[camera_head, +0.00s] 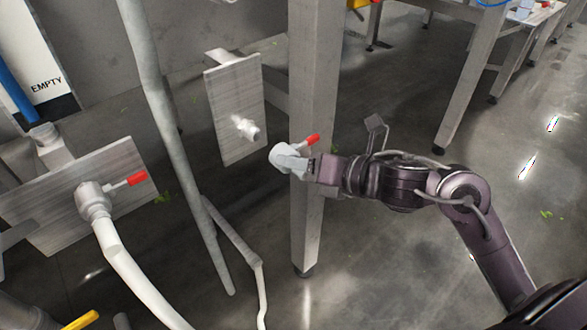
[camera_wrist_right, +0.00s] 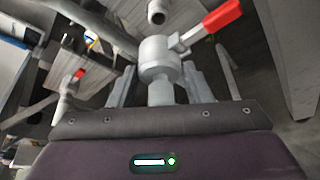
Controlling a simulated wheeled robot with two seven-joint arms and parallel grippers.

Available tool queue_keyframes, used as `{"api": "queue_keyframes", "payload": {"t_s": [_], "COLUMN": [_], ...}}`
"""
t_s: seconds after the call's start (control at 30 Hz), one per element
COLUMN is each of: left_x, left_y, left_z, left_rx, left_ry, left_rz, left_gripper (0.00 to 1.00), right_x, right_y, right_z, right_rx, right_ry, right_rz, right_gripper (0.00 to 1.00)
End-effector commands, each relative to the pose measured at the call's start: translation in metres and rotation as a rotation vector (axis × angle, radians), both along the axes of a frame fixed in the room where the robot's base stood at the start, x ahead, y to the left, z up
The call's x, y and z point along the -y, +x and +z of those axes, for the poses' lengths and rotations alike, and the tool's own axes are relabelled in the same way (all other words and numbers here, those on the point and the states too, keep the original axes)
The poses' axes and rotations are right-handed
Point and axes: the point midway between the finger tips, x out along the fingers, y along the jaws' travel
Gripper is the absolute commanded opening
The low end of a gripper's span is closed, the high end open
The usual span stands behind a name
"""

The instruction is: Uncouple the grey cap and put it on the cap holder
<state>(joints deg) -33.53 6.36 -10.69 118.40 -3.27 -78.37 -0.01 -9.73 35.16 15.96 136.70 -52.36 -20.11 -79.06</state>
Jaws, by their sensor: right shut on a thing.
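The grey cap (camera_head: 282,157) with its red-tipped lever (camera_head: 312,140) is in the jaws of my right gripper (camera_head: 303,164), in front of the steel post. In the right wrist view the cap (camera_wrist_right: 158,57) stands up between the fingers, its red handle (camera_wrist_right: 218,17) pointing up and right. The cap is apart from the bare metal stub (camera_head: 247,128) on an upright plate (camera_head: 228,98) to its left. The stub's open end (camera_wrist_right: 157,13) shows just beyond the cap in the wrist view. I cannot tell whether this stub is the cap holder. My left gripper is out of view.
Another plate (camera_head: 40,205) at the left carries a hose coupling (camera_head: 92,199) with a red lever and a white hose (camera_head: 142,278). A slanted grey pipe (camera_head: 165,120) stands between the plates. A steel post (camera_head: 312,70) is close behind the cap. Floor at right is open.

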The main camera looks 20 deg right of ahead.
Motion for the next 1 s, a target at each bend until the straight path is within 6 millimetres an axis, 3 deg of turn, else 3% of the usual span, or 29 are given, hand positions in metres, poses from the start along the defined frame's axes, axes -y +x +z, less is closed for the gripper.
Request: {"api": "queue_keyframes", "payload": {"t_s": [0.7, 1.0], "left_x": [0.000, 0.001], "left_y": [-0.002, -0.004], "left_z": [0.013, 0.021], "left_rx": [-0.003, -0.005], "left_ry": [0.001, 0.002], "left_rz": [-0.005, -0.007], "left_gripper": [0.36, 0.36], "right_x": [0.001, -0.007], "right_y": [0.001, 0.024], "right_z": [-0.003, -0.002], "right_rx": [0.000, 0.002], "right_ry": [0.004, 0.008], "right_rz": [-0.003, -0.003], "right_gripper": [0.17, 0.17]}}
